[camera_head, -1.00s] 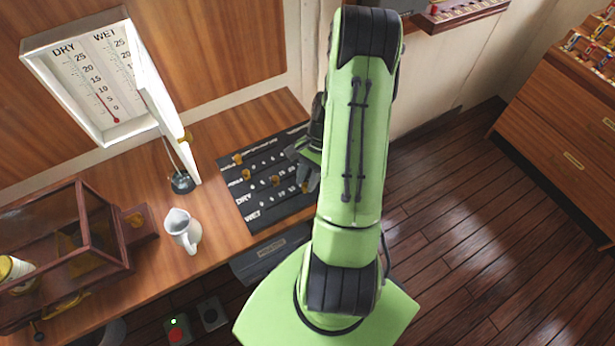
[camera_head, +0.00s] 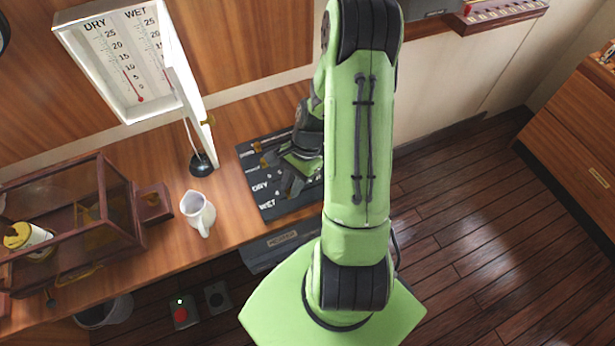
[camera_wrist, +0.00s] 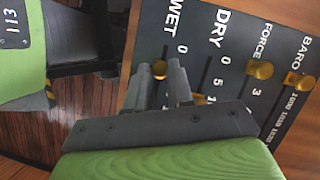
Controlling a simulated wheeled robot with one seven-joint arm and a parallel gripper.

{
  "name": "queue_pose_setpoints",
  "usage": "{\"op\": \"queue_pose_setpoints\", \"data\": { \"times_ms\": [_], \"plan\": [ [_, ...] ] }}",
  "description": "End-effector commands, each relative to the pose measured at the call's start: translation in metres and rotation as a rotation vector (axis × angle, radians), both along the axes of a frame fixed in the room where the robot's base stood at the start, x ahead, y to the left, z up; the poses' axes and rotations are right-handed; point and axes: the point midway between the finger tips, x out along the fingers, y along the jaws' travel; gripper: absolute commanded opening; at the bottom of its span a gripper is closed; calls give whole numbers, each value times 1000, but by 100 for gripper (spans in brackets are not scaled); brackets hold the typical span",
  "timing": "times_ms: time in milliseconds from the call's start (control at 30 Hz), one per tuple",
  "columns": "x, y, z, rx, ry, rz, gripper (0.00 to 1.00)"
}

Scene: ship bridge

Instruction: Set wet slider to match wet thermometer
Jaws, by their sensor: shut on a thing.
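The black slider panel (camera_head: 262,185) lies on the wooden desk, with rows marked WET, DRY, FORCE and BARO. In the wrist view, the brass wet slider knob (camera_wrist: 160,69) sits near the 0 of the WET row. My gripper (camera_wrist: 158,76) has its fingers around this knob and is shut on it. In the head view my gripper (camera_head: 288,185) is low over the panel, and my arm covers its right part. The thermometer box (camera_head: 92,72) has DRY and WET scales. A red column shows on the dry side; the wet column's lower part is hidden by the open door.
The open white door (camera_head: 190,95) stands left of the panel. A white jug (camera_head: 197,210) is on the desk at the panel's left. A wood-and-glass case (camera_head: 65,215) fills the left desk. The FORCE knob (camera_wrist: 260,69) and BARO knob (camera_wrist: 300,80) are close by.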

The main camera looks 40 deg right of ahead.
Motion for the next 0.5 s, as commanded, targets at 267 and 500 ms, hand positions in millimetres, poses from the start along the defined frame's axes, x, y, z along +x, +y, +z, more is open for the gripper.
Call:
{"op": "queue_pose_setpoints", "data": {
  "times_ms": [267, 500],
  "plan": [
    [1, 0, 1, -3, -2, -3, 0],
    [1, 0, 0, -3, -1, -3, 47]
  ]
}}
